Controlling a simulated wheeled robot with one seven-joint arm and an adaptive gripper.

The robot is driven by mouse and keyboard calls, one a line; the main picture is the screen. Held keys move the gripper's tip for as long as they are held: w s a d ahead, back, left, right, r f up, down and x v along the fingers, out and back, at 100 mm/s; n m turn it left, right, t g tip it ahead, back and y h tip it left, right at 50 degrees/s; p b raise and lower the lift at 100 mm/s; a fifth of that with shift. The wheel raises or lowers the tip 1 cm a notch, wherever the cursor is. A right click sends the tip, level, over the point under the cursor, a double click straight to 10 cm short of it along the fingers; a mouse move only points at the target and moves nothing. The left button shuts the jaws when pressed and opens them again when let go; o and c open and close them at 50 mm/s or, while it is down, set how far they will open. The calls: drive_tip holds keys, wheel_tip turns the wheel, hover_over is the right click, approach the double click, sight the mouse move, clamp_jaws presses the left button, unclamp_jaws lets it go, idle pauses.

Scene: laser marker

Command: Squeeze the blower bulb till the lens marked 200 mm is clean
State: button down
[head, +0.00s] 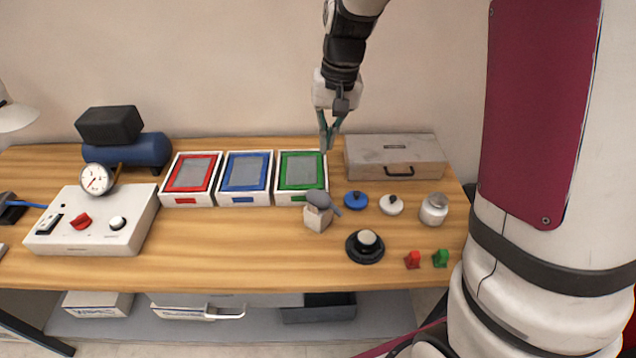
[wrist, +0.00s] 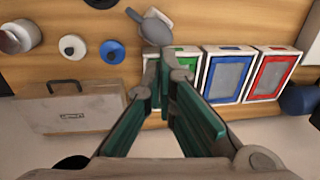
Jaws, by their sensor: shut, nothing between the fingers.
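The grey blower bulb (head: 319,199) sits on a small pale block (head: 317,218) in front of the green-framed box. In the wrist view the bulb (wrist: 155,31) shows just beyond my fingertips, its narrow nozzle toward the upper left. My gripper (head: 327,150) is above the back of the table, behind and above the bulb, fingers pointing down. In the wrist view my gripper (wrist: 166,74) has its green fingers meeting at the tips, with nothing between them. No 200 mm marking is readable; I cannot tell which thing is that lens.
Red (head: 191,175), blue (head: 245,173) and green (head: 301,171) framed boxes stand in a row. A grey case (head: 395,158) is at the back right. Blue (head: 355,201) and white (head: 391,205) knobbed discs, a jar (head: 433,210) and a black round base (head: 365,258) lie right of the bulb.

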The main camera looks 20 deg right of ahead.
sight(318, 193)
drive_tip(key=f, duration=0.4)
drive_tip(key=a+f+p, duration=0.1)
drive_tip(key=f, duration=0.4)
drive_tip(key=w+f+p, duration=0.1)
drive_tip(key=f, duration=0.4)
drive_tip(key=shift+a, duration=0.25)
drive_tip(key=shift+f, duration=0.85)
wheel_tip(318, 193, up, 14)
drive_tip(key=s+d, duration=0.1)
drive_tip(key=shift+d, duration=0.25)
